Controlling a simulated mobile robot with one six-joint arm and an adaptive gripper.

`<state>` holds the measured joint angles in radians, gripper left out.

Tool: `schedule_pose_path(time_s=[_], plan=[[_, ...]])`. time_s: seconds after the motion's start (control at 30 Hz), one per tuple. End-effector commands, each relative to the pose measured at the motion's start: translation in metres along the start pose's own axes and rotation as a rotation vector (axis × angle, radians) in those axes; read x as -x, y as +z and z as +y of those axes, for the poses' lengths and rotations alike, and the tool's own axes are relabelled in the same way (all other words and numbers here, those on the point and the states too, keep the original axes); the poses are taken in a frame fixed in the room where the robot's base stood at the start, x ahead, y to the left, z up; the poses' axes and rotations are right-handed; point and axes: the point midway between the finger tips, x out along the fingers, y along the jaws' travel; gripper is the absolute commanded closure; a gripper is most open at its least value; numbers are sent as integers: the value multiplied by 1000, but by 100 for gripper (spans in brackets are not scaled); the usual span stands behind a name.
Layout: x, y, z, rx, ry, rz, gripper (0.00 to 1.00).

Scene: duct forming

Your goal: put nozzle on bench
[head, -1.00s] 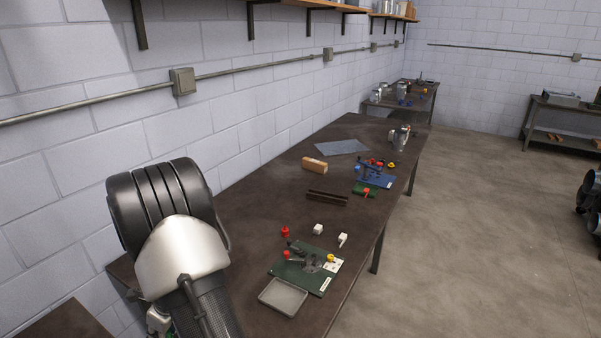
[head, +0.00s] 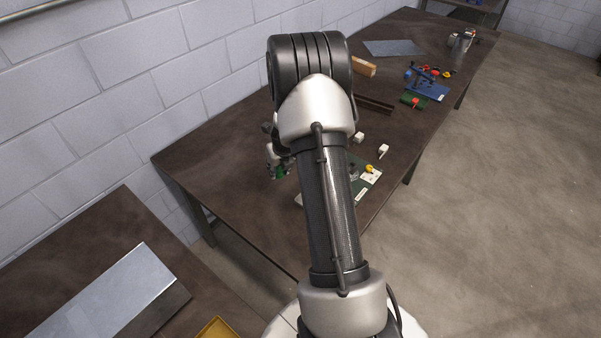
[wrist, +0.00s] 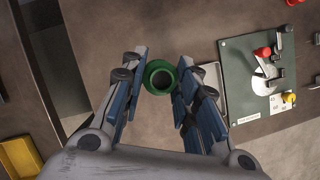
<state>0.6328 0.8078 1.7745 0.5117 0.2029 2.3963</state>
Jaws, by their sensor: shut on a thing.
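The nozzle is a green ring-shaped piece with a dark round opening (wrist: 160,77), seen end-on in the wrist view. My gripper (wrist: 158,74) is shut on it, with one blue-padded finger on each side. In the head view the green nozzle (head: 279,173) shows small below my gripper (head: 275,156), left of my arm. The bench (head: 215,150) is a long dark brown table along the wall; its top also fills much of the wrist view (wrist: 150,25) behind the nozzle. The nozzle appears above the bench top; its height is hard to judge.
A green fixture plate (wrist: 240,95) with red and yellow knobs lies right of the nozzle, beside a grey tray (wrist: 213,80). White blocks (head: 358,137), a blue fixture (head: 428,90) and a tan block (head: 363,66) stand farther along. A yellow bin (wrist: 20,157) is lower left. The bench's near left is clear.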

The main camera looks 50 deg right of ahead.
Motion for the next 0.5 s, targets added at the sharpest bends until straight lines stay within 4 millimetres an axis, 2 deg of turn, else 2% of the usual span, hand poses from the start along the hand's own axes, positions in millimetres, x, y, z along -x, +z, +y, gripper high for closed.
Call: schedule_pose_path(time_s=[0.03,0.2,0.4,0.5], plan=[[-16,-8,0,-2,1,5,88],[-62,-27,0,-1,1,4,88],[-108,-46,0,-1,0,2,88],[-124,-52,0,-2,0,2,88]])
